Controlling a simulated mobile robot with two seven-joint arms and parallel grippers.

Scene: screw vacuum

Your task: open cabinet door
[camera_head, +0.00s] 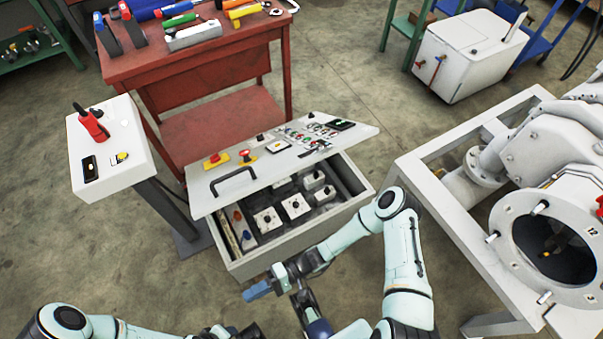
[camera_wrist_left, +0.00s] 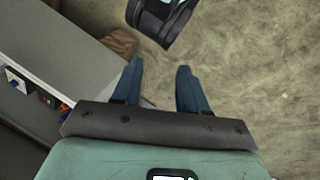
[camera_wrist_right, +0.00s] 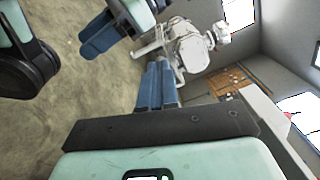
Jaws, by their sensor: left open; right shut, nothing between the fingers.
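The cabinet (camera_head: 301,239) is a low grey box in the middle of the head view. Its pale door (camera_head: 295,157), a panel with buttons and a black handle (camera_head: 233,182), stands tilted open above the box. Switches and other parts inside show through the gap. My right gripper (camera_head: 250,293) is in front of the cabinet's near wall, shut and empty, away from the handle; its blue fingers lie together in the right wrist view (camera_wrist_right: 159,66). My left gripper (camera_wrist_left: 160,67) is open and empty in its own wrist view; the head view shows its fingers poorly.
A red workbench (camera_head: 205,70) with tools stands behind the cabinet. A white pedestal box (camera_head: 108,150) with a red lever is on the left. A pale metal frame with a round-flanged machine (camera_head: 545,240) stands close on the right. Bare floor lies at the lower left.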

